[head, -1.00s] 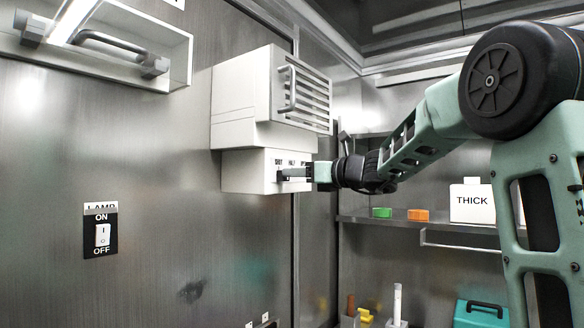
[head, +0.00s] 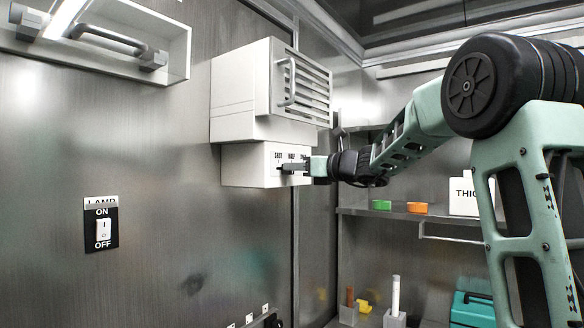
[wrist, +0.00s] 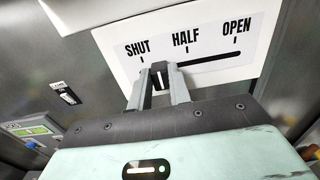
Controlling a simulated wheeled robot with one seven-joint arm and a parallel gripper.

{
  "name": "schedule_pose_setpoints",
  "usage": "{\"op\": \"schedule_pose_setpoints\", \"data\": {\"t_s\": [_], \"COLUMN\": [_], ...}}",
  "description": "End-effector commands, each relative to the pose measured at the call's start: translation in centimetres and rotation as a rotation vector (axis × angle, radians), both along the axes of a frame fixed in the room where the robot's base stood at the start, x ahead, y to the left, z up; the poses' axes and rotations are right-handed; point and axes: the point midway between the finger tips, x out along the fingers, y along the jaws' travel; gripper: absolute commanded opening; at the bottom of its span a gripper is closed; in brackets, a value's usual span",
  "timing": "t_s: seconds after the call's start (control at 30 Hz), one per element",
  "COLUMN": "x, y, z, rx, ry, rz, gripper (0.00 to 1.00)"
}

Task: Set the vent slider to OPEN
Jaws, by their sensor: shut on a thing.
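The vent slider's white panel (head: 258,178) is on the box below the louvred vent (head: 262,95) on the left wall. In the wrist view its label (wrist: 200,47) reads SHUT, HALF and OPEN from left to right above a dark slot (wrist: 215,57). My gripper (wrist: 160,75) is shut on the dark slider knob (wrist: 158,72), which has a white line. The knob stands between the SHUT and HALF marks, apparently nearer SHUT. The slot is bare to the right, up to OPEN. In the head view my gripper (head: 287,168) reaches the panel from the right.
A lamp switch (head: 103,230) is on the left wall. The louvred vent with its handle (head: 290,82) overhangs the slider box. A shelf (head: 400,213) at the right holds a green block (head: 381,205), an orange block (head: 417,208) and a white container (head: 464,198).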

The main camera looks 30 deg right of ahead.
Motion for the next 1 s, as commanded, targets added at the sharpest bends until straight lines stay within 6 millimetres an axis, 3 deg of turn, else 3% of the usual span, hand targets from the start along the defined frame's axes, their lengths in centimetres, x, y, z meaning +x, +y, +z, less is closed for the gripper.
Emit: {"op": "schedule_pose_setpoints", "data": {"t_s": [0.03, 0.2, 0.33, 0.5, 0.77, 0.8, 0.87, 1.0], "x": [0.6, 2.2, 3.1, 3.4, 3.4, 3.4, 3.4, 3.4], "y": [-1.6, -6.2, -8.5, -9.6, -9.7, -9.8, -9.8, -9.7], "z": [0.1, 0.3, 0.3, 0.2, 0.2, 0.2, 0.2, 0.2], "rx": [0.002, 0.0, 0.002, -0.001, -0.001, -0.001, 0.0, 0.0], "ry": [-0.002, -0.001, -0.002, -0.001, -0.004, -0.004, -0.003, -0.002], "rz": [-0.005, -0.004, -0.002, -0.001, -0.005, -0.006, -0.006, -0.004], "gripper": [0.0, 0.0, 0.0, 0.0, 0.0, 0.25, 0.41, 0.42]}}
